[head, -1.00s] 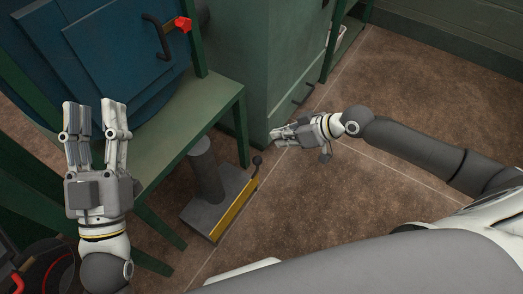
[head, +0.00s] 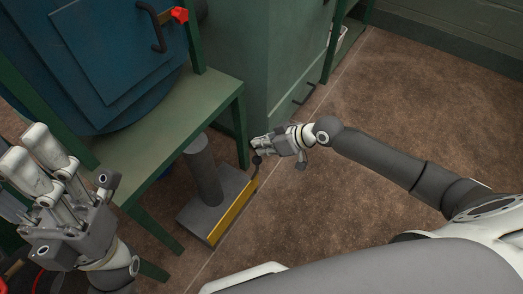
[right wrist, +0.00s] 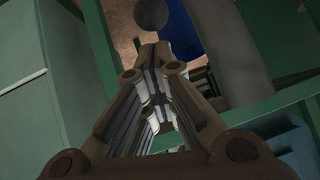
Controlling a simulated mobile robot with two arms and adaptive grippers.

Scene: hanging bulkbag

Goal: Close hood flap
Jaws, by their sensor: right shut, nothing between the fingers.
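A blue panel with a raised square plate (head: 97,62) stands at the upper left of the head view, on a rounded blue body. I cannot tell for sure whether this is the hood flap or whether it is shut. A dark curved handle (head: 154,30) with a red knob (head: 180,15) is at its top right. My left gripper (head: 28,152) is open and empty at the left edge, in front of the green frame and below the panel. My right gripper (head: 257,146) is shut and empty, low beside the green stand; its closed fingers also show in the right wrist view (right wrist: 160,65).
A green stand (head: 190,105) carries the blue body. Beneath it is a grey base with a post (head: 203,170) and a yellow-edged pedal bar (head: 232,210), close to my right gripper. A tall green cabinet (head: 255,60) stands behind. Brown floor (head: 420,110) is clear at the right.

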